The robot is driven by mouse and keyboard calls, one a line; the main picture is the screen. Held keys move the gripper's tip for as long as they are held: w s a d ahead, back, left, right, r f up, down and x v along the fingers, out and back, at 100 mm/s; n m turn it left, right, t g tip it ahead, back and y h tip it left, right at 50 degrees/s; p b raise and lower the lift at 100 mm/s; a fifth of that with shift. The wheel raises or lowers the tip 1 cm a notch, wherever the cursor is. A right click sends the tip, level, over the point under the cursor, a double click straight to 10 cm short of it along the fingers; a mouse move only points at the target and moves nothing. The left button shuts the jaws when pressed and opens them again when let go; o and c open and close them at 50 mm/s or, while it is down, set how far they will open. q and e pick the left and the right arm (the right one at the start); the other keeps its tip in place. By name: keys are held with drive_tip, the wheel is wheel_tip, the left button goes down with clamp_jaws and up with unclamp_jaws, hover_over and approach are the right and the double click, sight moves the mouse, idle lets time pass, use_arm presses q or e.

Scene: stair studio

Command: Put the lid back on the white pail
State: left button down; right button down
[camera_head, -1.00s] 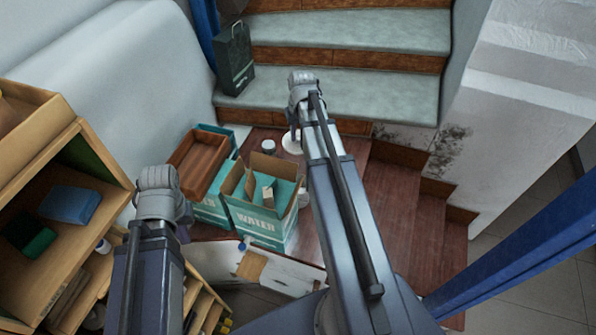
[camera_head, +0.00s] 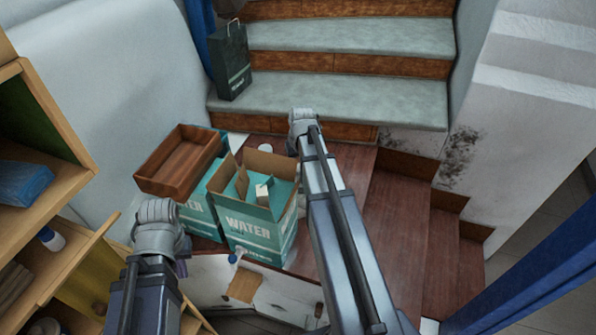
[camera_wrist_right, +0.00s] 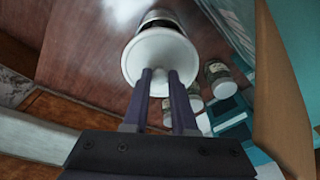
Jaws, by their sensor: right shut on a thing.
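The white round lid (camera_wrist_right: 150,62) shows in the right wrist view, its face towards the camera. My right gripper (camera_wrist_right: 164,78) is shut on the knob at its middle. Just behind the lid is a container with a dark band (camera_wrist_right: 158,17), partly covered; I cannot tell whether it is the pail or whether the lid touches it. In the head view my right arm hides its gripper, the lid and most of the space right of the water box. My left gripper (camera_head: 182,262) hangs mostly hidden behind its own wrist, away from the lid; its jaws cannot be read.
A dark green bag (camera_head: 231,62) stands on the stairs. Small jars (camera_wrist_right: 218,74) are beside the lid. Shelves stand left; the landing (camera_head: 395,215) right is clear.

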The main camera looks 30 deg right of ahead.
sight(298, 175)
wheel_tip(298, 175, down, 6)
drive_tip(key=b, duration=0.6)
drive_tip(key=shift+f, duration=0.2)
drive_tip(key=shift+f+b, duration=0.15)
drive_tip(key=shift+b, duration=0.2)
idle(1.7)
drive_tip(key=c, duration=0.6)
unclamp_jaws()
drive_tip(key=shift+c, duration=0.2)
drive_tip(key=shift+o, duration=0.3)
drive_tip(key=o, duration=0.4)
